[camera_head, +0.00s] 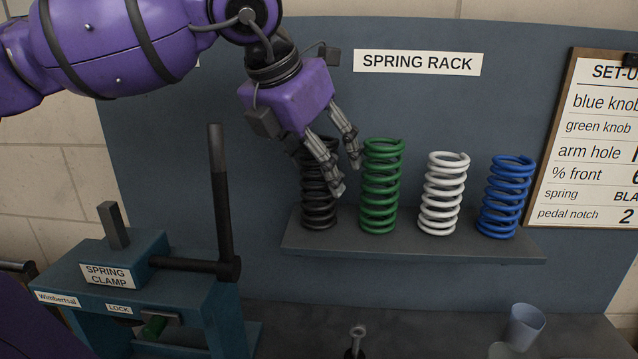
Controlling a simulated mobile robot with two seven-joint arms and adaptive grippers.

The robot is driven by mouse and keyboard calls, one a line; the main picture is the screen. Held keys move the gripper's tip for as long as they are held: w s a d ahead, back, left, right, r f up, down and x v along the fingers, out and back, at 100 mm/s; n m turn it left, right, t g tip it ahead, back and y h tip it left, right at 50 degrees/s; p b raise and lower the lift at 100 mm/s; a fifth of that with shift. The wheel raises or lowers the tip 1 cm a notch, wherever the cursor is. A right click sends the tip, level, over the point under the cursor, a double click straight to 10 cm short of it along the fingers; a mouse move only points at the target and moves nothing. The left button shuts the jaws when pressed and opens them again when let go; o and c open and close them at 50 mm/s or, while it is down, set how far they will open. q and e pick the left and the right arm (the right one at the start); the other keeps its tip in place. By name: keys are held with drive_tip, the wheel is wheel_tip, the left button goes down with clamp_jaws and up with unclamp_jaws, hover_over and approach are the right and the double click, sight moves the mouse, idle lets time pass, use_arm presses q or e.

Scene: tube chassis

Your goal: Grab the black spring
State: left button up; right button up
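The black spring (318,208) stands upright at the left end of the spring rack shelf (410,246). My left gripper (347,178) comes down from the upper left. Its two fingers are apart, with nothing seen between them. The fingers are in front of the gap between the black spring and the green spring (380,190), and one finger covers part of the black spring's right side. I cannot tell whether that finger touches it. My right gripper is not in view.
A white spring (441,195) and a blue spring (505,198) stand farther right on the shelf. The spring clamp (150,285) with its upright lever (220,190) is at the lower left. A blue cup (524,325) stands at the lower right. A clipboard (590,140) hangs at right.

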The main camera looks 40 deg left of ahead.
use_arm(q)
drive_tip(key=shift+r, duration=0.1)
drive_tip(key=c, duration=1.6)
drive_tip(key=shift+c, duration=0.2)
